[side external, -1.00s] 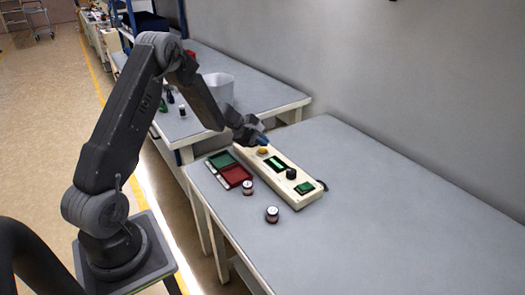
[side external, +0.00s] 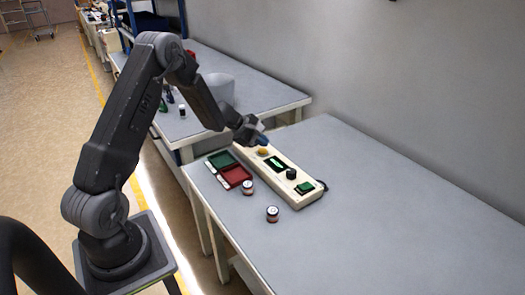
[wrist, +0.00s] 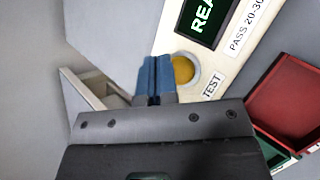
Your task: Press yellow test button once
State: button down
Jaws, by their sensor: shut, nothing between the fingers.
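The yellow test button (side external: 263,152) is at the far end of the cream control panel (side external: 308,200) on the grey table. In the wrist view the yellow button (wrist: 184,70) sits in a pale ring above a "TEST" label on the panel (wrist: 178,28). My gripper (side external: 264,141) is just above the button's end of the panel. In the wrist view its blue fingertips (wrist: 154,64) are together and empty, and they overlap the button's left edge in the picture. I cannot tell whether they touch it.
The panel also carries a display (side external: 277,165), a black knob (side external: 291,174) and a green button (side external: 305,188). A green tray (side external: 219,160) and a red tray (side external: 236,176) lie beside it. Two small cylinders (side external: 248,188) (side external: 272,214) stand nearby. The table's right part is clear.

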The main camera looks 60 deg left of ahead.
aim_at(262, 151)
jog(key=shift+f, duration=0.15)
jog(key=shift+f, duration=0.3)
jog(key=shift+f, duration=0.5)
dwell(0.6)
dwell(0.4)
jog(key=shift+r, duration=0.95)
jog(key=shift+r, duration=0.1)
jog(key=shift+r, duration=2.35)
